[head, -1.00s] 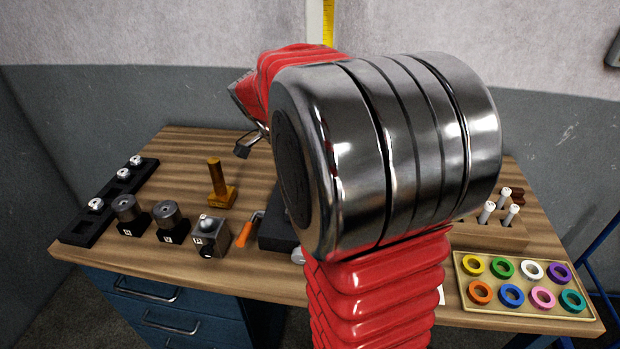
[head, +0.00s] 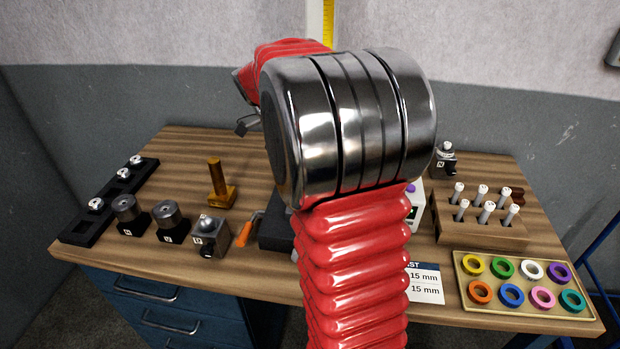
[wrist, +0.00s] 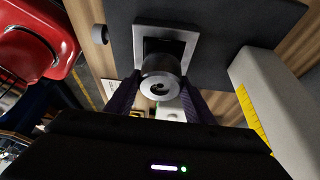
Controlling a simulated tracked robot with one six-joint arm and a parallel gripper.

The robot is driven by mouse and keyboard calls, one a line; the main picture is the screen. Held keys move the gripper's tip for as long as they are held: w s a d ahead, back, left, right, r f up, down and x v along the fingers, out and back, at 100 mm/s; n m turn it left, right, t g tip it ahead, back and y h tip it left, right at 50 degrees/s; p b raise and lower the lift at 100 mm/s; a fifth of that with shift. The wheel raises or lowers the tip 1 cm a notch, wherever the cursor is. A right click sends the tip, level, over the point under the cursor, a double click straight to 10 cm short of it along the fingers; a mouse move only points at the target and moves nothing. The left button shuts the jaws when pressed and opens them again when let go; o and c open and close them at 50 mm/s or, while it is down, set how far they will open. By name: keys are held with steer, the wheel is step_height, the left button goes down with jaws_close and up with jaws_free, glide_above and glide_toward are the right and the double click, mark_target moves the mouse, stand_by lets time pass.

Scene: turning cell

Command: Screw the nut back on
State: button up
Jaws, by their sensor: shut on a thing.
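My gripper (wrist: 160,92) is shut on a round grey metal piece (wrist: 158,67) in the wrist view. The piece has a bright ring-shaped end with a dark hole, and a dark finger lies on each side of it. I cannot tell for sure whether this piece is the nut. A pale square frame with a dark middle (wrist: 187,35) shows just beyond it; I cannot tell whether they touch. In the head view my arm hides most of the gripper and the place below it.
At left stand a black rack (head: 75,222), two grey cylinders (head: 127,207) on black blocks and a knobbed metal block (head: 212,238). A brass-coloured stand (head: 218,182) is behind. At right are a wooden peg block (head: 480,232), a ring tray (head: 520,300) and another knobbed block (head: 445,162).

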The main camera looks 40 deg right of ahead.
steer(key=shift+w+r+m+g+y, duration=0.15)
steer(key=shift+m+g+y, duration=0.2)
steer(key=shift+m, duration=0.95)
steer(key=shift+m+y, duration=0.55)
steer(key=shift+m, duration=0.55)
steer(key=o, duration=1.2)
steer(key=shift+o, duration=0.2)
steer(key=v, duration=1.3)
steer(key=shift+w+r, duration=0.15)
steer(key=shift+w, duration=0.05)
